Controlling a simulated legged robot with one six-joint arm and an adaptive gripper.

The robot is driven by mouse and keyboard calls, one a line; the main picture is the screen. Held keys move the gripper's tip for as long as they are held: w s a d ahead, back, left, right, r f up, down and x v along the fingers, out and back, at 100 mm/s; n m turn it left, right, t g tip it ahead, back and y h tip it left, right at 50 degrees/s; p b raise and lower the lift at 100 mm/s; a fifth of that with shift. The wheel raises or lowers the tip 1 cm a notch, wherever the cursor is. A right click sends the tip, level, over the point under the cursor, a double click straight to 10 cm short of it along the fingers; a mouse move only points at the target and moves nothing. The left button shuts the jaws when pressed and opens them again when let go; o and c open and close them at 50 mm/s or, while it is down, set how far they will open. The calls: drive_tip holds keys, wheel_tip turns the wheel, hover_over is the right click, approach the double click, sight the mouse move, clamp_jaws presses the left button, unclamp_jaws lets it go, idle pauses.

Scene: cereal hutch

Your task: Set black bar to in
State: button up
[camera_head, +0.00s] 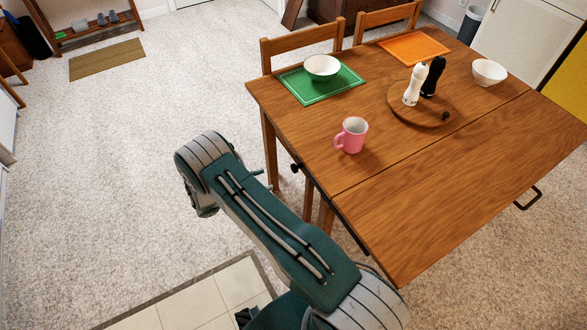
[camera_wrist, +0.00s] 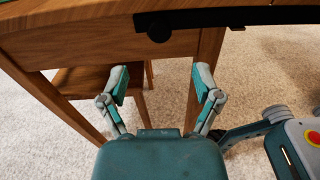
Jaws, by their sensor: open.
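The black bar (camera_wrist: 240,17) runs along under the table edge at the top of the wrist view, with a round black knob (camera_wrist: 158,31) near its left end. In the head view the bar (camera_head: 321,190) shows as a thin dark strip below the table's near-left edge, and its knob (camera_head: 294,168) sticks out at the far end. My gripper (camera_wrist: 162,84) is open and empty, its two fingers apart below the knob in the wrist view and not touching it. In the head view my arm hides most of the gripper.
The wooden table (camera_head: 440,185) holds a pink mug (camera_head: 352,135) near this edge, a white bowl (camera_head: 322,67) on a green mat, and shakers on a round board (camera_head: 420,112). A table leg (camera_wrist: 204,75) stands behind my right finger.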

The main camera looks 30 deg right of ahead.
sight(294, 169)
drive_tip(key=shift+n+t, duration=0.3)
drive_tip(key=d, duration=0.3)
drive_tip(key=d+f, duration=0.1)
drive_tip(key=d, duration=0.6)
drive_tip(key=shift+w+d+f, duration=0.1)
drive_tip(key=shift+d+f, duration=0.05)
drive_tip(key=shift+d, duration=0.2)
clamp_jaws()
